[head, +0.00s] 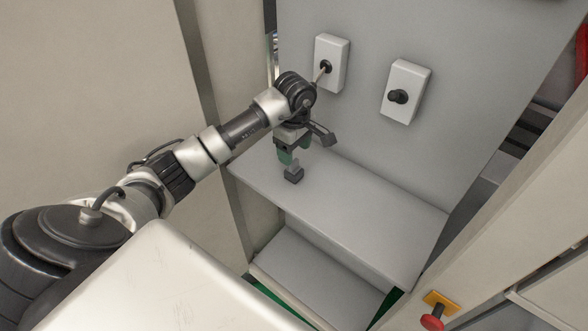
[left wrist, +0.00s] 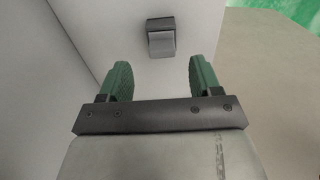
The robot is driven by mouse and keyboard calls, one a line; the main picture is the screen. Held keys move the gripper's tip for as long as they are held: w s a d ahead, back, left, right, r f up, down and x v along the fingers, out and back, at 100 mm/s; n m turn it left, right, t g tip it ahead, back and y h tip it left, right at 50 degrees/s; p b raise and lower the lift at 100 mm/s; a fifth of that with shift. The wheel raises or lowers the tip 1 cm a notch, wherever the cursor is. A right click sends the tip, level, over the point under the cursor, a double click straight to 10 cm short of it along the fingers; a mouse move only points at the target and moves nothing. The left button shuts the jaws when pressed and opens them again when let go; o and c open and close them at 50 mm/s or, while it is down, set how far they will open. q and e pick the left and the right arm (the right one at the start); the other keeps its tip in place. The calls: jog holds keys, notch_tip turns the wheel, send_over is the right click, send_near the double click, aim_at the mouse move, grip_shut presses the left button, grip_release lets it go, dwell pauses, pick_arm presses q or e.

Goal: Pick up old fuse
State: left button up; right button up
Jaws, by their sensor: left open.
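A small dark grey block, which looks like the old fuse (head: 293,175), sits on the light grey shelf (head: 370,215) near its left end. In the left wrist view the fuse (left wrist: 161,40) lies ahead of the fingertips, between their lines, and touches neither. My left gripper (head: 295,151) points down just above the fuse. Its green fingers are apart with nothing between them, as the left wrist view (left wrist: 161,75) also shows. My right gripper is not in view.
Two white boxes with black knobs, a left one (head: 335,53) and a right one (head: 407,88), are on the upright panel behind the shelf. A red button on a yellow plate (head: 434,312) is at lower right. The shelf's right part is clear.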

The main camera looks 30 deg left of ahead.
aim_at(294, 161)
pick_arm(q)
notch_tip(294, 161, down, 4)
jog(key=shift+s+f+p, duration=0.15)
jog(key=shift+f+p, duration=0.1)
jog(key=shift+p, duration=1)
jog(key=shift+f, duration=0.3)
jog(key=c, duration=1)
jog(key=shift+r, duration=0.1)
